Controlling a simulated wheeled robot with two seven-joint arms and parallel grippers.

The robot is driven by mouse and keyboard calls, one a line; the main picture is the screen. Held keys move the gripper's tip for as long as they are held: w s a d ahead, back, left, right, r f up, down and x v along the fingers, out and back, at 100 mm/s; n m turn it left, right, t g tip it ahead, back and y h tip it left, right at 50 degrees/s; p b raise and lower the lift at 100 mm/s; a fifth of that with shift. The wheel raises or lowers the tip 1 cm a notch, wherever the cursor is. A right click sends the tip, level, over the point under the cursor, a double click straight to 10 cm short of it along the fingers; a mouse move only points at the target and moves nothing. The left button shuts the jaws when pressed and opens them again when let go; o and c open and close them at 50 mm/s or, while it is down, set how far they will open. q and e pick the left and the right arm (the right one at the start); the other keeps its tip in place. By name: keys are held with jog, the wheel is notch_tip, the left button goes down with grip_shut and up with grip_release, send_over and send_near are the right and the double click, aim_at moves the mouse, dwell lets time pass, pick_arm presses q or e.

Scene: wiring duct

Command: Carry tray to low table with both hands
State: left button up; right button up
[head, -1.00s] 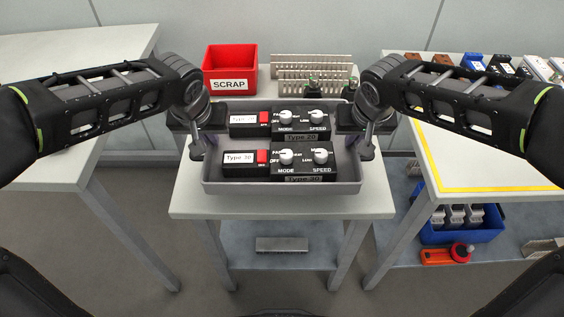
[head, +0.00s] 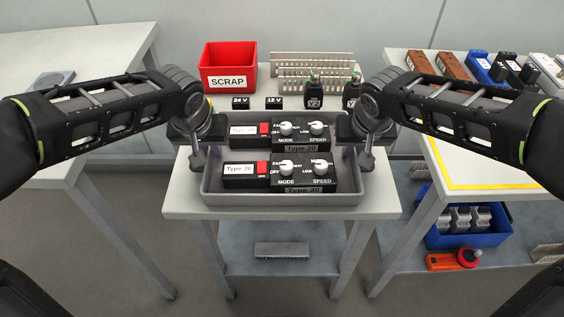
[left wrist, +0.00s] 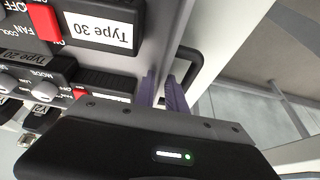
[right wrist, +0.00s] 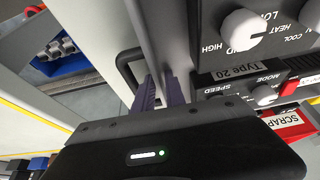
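The grey tray (head: 283,199) is over the middle table (head: 185,200), close to its front edge; I cannot tell whether it touches the top. It holds two black control boxes labelled Type 20 (head: 300,149) and Type 30 (head: 303,189), each with knobs and a red switch. My left gripper (head: 199,165) is at the tray's left side, its fingers close together at the black handle (left wrist: 190,55). My right gripper (head: 366,160) is at the right side, fingers close together at the other handle (right wrist: 124,68). Both look shut on the handles; the grasp is partly hidden.
Behind the tray stand a red SCRAP bin (head: 228,66), small black blocks (head: 257,102) and slotted duct pieces (head: 312,62). A right table (head: 480,175) and a left table (head: 60,150) flank it. A blue bin (head: 467,228) is on the right lower shelf.

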pick_arm(q)
jog(key=shift+o, duration=0.8)
pick_arm(e)
jog(key=shift+o, duration=0.8)
pick_arm(q)
jog(key=shift+r, duration=0.15)
jog(key=v, duration=1.1)
jog(key=shift+s+r, duration=0.25)
jog(key=shift+r, duration=0.05)
pick_arm(e)
jog(key=v, duration=1.2)
jog(key=shift+s, duration=0.1)
